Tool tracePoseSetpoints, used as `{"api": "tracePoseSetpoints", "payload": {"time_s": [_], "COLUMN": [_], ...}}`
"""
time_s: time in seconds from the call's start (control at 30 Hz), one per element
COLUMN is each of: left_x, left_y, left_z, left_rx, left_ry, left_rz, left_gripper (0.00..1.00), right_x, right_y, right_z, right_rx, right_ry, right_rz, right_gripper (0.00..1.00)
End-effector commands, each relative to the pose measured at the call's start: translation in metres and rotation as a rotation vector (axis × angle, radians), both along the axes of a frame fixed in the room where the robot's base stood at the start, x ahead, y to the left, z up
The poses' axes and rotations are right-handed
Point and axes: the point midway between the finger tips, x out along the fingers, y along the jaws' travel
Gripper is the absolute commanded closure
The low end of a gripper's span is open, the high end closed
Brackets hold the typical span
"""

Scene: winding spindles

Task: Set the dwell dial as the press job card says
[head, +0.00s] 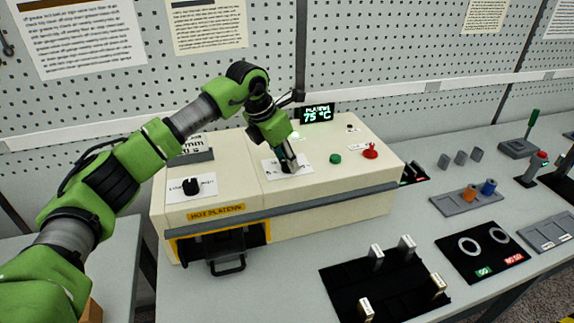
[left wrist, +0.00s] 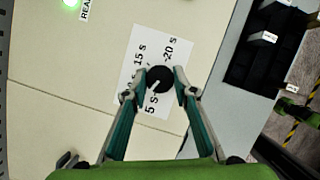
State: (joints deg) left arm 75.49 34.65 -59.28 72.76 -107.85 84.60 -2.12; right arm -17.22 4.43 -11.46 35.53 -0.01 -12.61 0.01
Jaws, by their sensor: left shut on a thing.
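The dwell dial is a black round knob (left wrist: 160,79) on a white label plate (left wrist: 136,66) in the left wrist view. The plate reads 15 s, 20 s and 5 s; another mark is partly hidden by a finger. A pale pointer line on the knob points down-left, toward the 5 s side; its exact setting is hard to tell. My left gripper (head: 288,165) is shut on the knob, a fingertip on each side. In the head view the gripper mostly hides the knob on the cream press (head: 330,185). My right gripper is not in view.
Papers (head: 80,38) (head: 207,25) hang on the pegboard, text unreadable. The press carries another black knob (head: 192,187), a green button (head: 335,159), a red knob (head: 370,151) and a display (head: 317,114) reading 75 °C. A black fixture (head: 385,292) stands in front.

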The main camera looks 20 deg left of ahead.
Motion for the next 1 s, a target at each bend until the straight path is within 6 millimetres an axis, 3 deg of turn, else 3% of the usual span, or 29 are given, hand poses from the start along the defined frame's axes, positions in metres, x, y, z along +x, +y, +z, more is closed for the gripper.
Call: {"api": "tracePoseSetpoints", "payload": {"time_s": [0.5,1.0], "left_x": [0.0030,0.0036], "left_y": [0.0021,0.0025], "left_z": [0.0017,0.0013], "left_rx": [0.000,0.002], "left_ry": [-0.002,-0.002], "left_rz": [-0.443,-0.632], "left_gripper": [0.96,0.96], "right_x": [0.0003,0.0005], "right_y": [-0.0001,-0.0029], "right_z": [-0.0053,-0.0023], "right_rx": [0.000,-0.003], "right_ry": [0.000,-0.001], "right_rz": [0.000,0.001], "right_gripper": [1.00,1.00]}}
